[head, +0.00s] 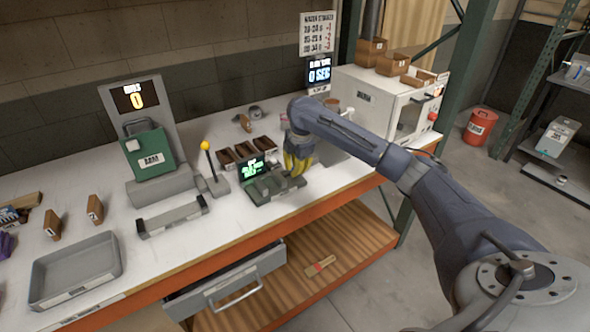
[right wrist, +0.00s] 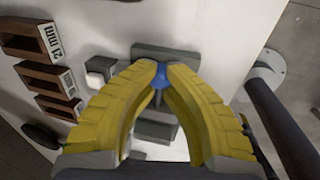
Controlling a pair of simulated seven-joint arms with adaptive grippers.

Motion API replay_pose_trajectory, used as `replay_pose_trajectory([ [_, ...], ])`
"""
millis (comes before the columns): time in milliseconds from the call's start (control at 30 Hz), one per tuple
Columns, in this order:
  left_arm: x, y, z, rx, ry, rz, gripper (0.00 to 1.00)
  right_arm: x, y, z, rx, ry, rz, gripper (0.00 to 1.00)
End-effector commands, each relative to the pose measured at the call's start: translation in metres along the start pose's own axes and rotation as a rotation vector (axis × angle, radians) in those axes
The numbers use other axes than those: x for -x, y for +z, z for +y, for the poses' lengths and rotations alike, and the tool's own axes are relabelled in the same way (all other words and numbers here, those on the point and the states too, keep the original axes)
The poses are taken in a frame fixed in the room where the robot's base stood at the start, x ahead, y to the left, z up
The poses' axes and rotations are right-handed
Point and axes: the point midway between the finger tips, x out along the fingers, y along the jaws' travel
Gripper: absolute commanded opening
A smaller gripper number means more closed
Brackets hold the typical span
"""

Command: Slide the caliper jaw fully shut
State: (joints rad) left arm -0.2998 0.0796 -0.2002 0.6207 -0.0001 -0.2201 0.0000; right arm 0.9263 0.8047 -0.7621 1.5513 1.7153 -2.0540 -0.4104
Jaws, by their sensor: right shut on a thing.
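The caliper is a grey-green bench device (head: 268,190) with a lit green display (head: 252,167), standing on the white worktop in the head view. My right gripper (head: 294,170) is at its right end, yellow fingers pointing down. In the right wrist view the two yellow fingertips (right wrist: 160,73) close on a small blue knob (right wrist: 160,76) on a thin stem. Grey blocks of the caliper (right wrist: 155,130) show below and between the fingers. The gripper hides part of the caliper's right side, and the display digits are too small to read surely. My left gripper is in neither view.
Brown bins (head: 246,150) stand close behind the caliper. A yellow-knobbed lever (head: 212,170) stands at its left. A white cabinet (head: 376,95) is behind and to the right. An open drawer (head: 230,285) juts out below the front edge. A grey tray (head: 75,270) lies front left.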

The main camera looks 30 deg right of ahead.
Motion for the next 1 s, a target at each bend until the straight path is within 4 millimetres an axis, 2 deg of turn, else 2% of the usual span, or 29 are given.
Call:
replay_pose_trajectory([
  [300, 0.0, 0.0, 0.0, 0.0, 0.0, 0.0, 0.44, -0.003, -0.047, -0.001, 0.005, -0.005, -0.001, 0.0],
  [400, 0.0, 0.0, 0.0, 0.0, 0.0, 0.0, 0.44, -0.003, -0.057, -0.002, 0.004, -0.005, 0.0, 0.0],
  [733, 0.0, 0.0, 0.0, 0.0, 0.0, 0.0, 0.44, -0.004, -0.066, -0.004, 0.006, -0.01, 0.012, 0.0],
  [767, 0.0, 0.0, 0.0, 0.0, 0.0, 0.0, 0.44, -0.005, -0.066, -0.004, 0.007, -0.01, 0.012, 0.1],
  [800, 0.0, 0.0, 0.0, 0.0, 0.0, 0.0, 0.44, -0.005, -0.066, -0.004, 0.007, -0.01, 0.012, 0.14],
  [933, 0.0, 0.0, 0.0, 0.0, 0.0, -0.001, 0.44, -0.004, -0.066, -0.004, 0.008, -0.009, 0.012, 0.29],
  [1000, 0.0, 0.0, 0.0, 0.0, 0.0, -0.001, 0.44, -0.004, -0.065, -0.003, 0.006, -0.008, 0.01, 0.32],
])
